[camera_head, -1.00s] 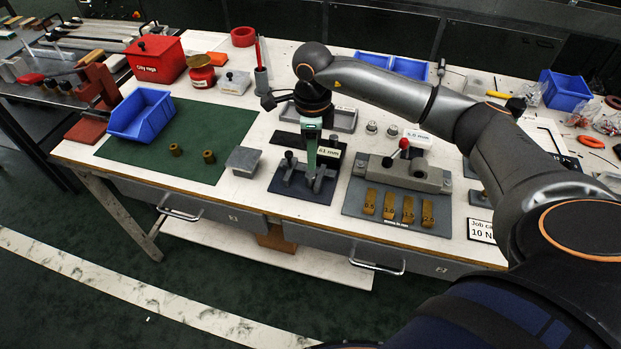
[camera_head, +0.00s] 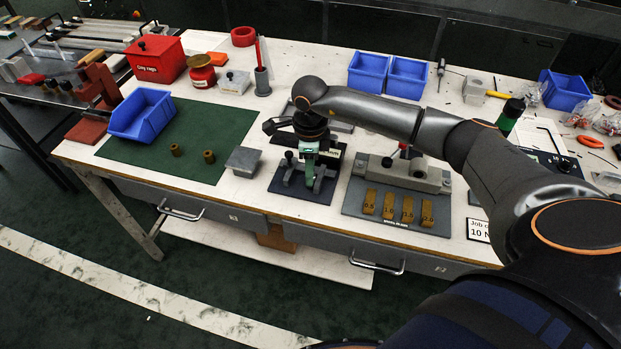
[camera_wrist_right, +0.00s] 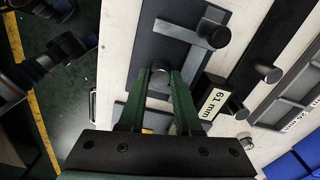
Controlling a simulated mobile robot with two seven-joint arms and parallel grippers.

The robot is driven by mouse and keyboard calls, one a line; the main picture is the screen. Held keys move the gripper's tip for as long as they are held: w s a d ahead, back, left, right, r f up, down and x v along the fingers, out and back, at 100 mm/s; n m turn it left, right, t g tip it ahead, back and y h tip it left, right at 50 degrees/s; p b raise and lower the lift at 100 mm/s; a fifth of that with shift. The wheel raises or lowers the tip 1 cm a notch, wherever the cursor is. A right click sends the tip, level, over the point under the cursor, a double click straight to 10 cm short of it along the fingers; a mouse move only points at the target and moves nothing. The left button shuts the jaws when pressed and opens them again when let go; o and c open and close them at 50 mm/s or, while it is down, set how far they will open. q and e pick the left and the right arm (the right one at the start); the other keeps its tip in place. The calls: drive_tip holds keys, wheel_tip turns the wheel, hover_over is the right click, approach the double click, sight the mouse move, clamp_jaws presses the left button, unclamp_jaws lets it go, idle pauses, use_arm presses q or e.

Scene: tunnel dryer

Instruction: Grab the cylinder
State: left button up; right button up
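A grey cylinder (camera_wrist_right: 160,78) shows its round end between the tips of my right gripper's green fingers in the right wrist view. The fingers stand on either side of it; whether they press on it is unclear. In the head view my right gripper (camera_head: 308,168) points down over a grey fixture (camera_head: 318,180) on a dark plate (camera_head: 300,192). The gripper and wrist hide much of the fixture and the cylinder there. In the wrist view a grey T-shaped piece (camera_wrist_right: 188,34) lies beyond the fingertips. My left gripper is in neither view.
A block labelled 61 mm (camera_wrist_right: 213,104) stands close beside the right finger. Two brass cylinders (camera_head: 208,156) stand on the green mat (camera_head: 135,155) at left, near a blue bin (camera_head: 143,118).

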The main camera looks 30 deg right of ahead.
clamp_jaws()
drive_tip(key=shift+r, duration=0.2)
